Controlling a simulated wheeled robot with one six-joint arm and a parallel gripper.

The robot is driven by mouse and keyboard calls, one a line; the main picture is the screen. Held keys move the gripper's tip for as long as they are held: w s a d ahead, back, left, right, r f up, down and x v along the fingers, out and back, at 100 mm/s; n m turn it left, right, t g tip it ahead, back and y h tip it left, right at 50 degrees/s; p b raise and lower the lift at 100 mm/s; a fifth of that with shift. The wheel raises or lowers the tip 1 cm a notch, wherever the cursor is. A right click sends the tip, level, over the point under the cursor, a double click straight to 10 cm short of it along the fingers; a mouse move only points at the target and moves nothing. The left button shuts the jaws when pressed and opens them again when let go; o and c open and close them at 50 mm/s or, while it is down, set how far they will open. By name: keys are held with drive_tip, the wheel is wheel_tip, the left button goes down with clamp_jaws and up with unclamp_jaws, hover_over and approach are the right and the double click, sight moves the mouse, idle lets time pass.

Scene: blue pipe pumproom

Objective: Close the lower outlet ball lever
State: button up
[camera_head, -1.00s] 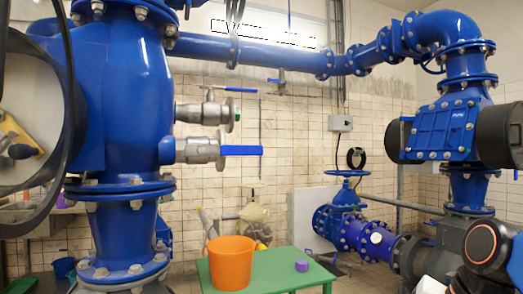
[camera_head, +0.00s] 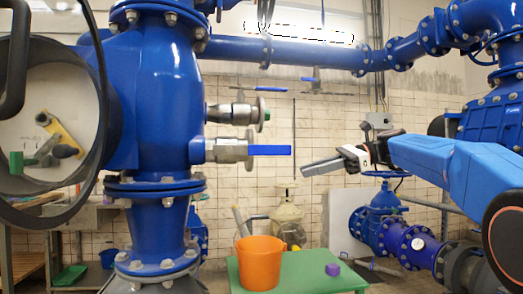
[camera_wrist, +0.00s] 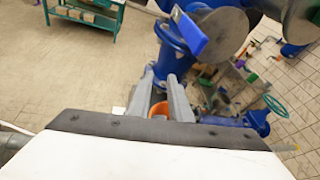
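The lower outlet ball valve (camera_head: 228,151) juts right from the big blue vertical pipe. Its blue lever (camera_head: 268,150) points straight out to the right, in line with the valve. The lever also shows in the wrist view (camera_wrist: 188,35), above and right of the fingers. My gripper (camera_head: 308,170) is just right of and slightly below the lever's free end, apart from it. In the wrist view my gripper (camera_wrist: 158,80) has its two fingers spread with nothing held between them.
The upper outlet valve (camera_head: 238,111) sits just above the lower one. An orange bucket (camera_head: 259,264) and a purple cap (camera_head: 332,270) stand on a green table (camera_head: 300,270) below. Blue pipes and a pump (camera_head: 495,120) fill the right side. The space around the lever's end looks clear.

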sight(262, 149)
drive_tip(key=w+d+r+g+y, duration=0.2)
drive_tip(key=w+r+g+y, duration=0.15)
drive_tip(key=w+r, duration=0.25)
drive_tip(key=shift+g+h, duration=0.35)
drive_tip(key=shift+h, duration=0.1)
drive_tip(key=x, duration=1.7)
drive_tip(key=shift+a+f, duration=0.1)
drive_tip(key=shift+a, duration=0.1)
clamp_jaws()
